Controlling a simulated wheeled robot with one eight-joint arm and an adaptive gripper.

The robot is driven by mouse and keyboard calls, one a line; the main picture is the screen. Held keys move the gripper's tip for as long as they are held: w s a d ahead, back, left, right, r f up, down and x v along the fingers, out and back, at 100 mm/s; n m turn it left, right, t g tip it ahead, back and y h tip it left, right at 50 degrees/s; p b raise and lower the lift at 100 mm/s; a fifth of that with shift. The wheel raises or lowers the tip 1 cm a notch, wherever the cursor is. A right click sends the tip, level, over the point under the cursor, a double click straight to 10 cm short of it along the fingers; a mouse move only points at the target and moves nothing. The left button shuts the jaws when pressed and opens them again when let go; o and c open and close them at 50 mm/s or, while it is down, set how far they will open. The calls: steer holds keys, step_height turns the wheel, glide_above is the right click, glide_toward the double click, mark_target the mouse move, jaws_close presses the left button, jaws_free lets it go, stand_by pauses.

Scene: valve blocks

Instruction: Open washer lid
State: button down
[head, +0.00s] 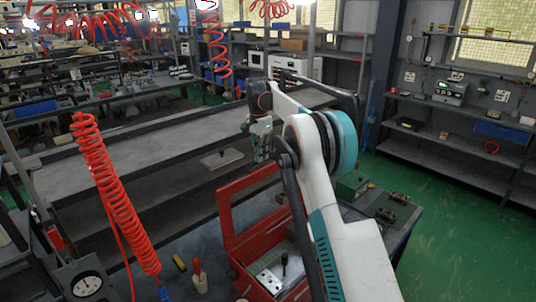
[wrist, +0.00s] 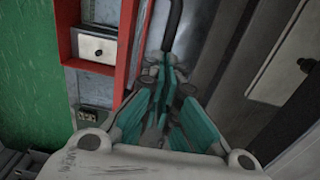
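The washer is a red box (head: 236,276) on the work table in the lower middle of the head view. Its red-framed lid (head: 226,217) stands raised at the back edge of the box, so the inside shows. My gripper (head: 263,156) points down close to the lid's top edge in the head view; contact is not clear. In the wrist view, the teal fingers of my gripper (wrist: 164,68) converge near a dark rod (wrist: 173,22). Whether they hold anything cannot be told. The red frame (wrist: 130,60) passes left of the fingers. My arm hides the box's right side.
A light block with holes (head: 269,281) lies in the box; a similar block shows in the wrist view (wrist: 97,48). A red coiled hose (head: 110,185) hangs at left, above a gauge (head: 87,285). Green floor (head: 440,215) is clear at right.

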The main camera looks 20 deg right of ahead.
steer(key=shift+w+a+f, duration=0.1)
steer(key=shift+a+f, duration=0.15)
steer(key=shift+f, duration=0.4)
steer(key=shift+w+a+f, duration=0.1)
steer(key=shift+a+f, duration=0.1)
steer(key=shift+f, duration=0.4)
steer(key=c, duration=1.7)
jaws_free()
steer(key=shift+w+a+r, duration=0.1)
steer(key=shift+w+r, duration=0.25)
steer(key=shift+r, duration=1.6)
steer(key=shift+w+a+r, duration=0.1)
steer(key=shift+w+r, duration=0.25)
steer(key=shift+r, duration=1.6)
steer(key=shift+w+a+r, duration=0.1)
steer(key=shift+w+r, duration=0.25)
steer(key=shift+r, duration=1.6)
